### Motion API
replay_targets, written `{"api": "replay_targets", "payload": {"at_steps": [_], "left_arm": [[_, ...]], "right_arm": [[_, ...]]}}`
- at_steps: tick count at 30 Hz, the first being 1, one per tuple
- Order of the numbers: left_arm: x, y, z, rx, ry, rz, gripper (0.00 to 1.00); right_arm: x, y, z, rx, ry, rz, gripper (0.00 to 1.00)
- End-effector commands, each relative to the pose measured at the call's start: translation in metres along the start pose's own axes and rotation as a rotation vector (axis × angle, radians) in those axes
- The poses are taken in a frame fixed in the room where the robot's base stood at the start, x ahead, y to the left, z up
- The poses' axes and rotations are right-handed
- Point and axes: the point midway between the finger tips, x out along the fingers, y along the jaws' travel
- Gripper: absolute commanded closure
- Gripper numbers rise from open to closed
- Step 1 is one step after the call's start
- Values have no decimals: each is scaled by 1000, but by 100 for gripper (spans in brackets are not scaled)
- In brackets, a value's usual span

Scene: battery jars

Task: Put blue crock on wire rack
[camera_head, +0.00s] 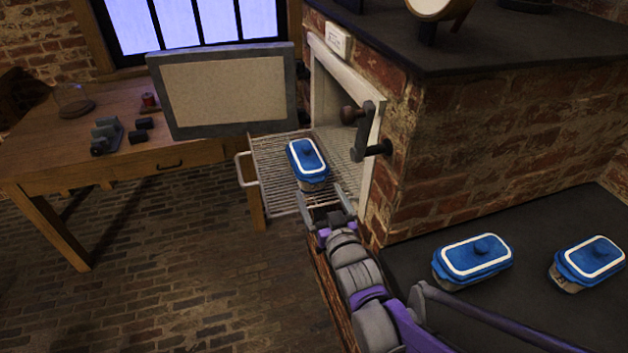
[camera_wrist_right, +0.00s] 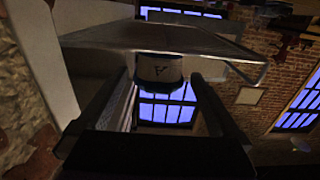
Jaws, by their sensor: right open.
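A blue-lidded crock (camera_head: 307,158) with a white rim line and a pale base sits on the pulled-out wire rack (camera_head: 268,160), near its right side. My right gripper (camera_head: 329,207) is open just in front of the crock, at the rack's near edge. In the right wrist view a pale, dark-marked piece that looks like the crock (camera_wrist_right: 160,68) shows beyond and between the spread fingers. Whether the fingers touch it cannot be told. Two more blue crocks, one nearer (camera_head: 473,261) and one farther right (camera_head: 590,262), stand on the dark counter. My left gripper is not in view.
The rack juts from an opening in the brick oven (camera_head: 450,150), whose door (camera_head: 225,90) is swung open at the left. A door handle (camera_head: 365,130) sticks out right of the rack. A wooden table (camera_head: 60,160) with small items stands at the left.

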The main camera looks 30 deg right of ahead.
Motion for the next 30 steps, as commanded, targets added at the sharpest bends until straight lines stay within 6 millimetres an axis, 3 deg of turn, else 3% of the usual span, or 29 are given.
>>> {"api": "replay_targets", "payload": {"at_steps": [4,11,14,17,20,24,30], "left_arm": [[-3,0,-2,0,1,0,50],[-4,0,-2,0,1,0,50],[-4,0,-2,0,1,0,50],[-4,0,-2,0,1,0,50],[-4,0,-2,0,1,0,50],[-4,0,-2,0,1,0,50],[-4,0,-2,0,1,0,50]], "right_arm": [[-19,0,-1,0,0,0,0],[-26,0,1,0,-5,-1,0],[-30,-6,10,-1,-65,-8,0],[-45,-19,33,-5,-211,-25,0],[-75,-37,67,-20,-425,-58,0],[-136,-57,110,-59,-736,-117,0],[-215,-69,142,-116,-1050,-188,0]]}}
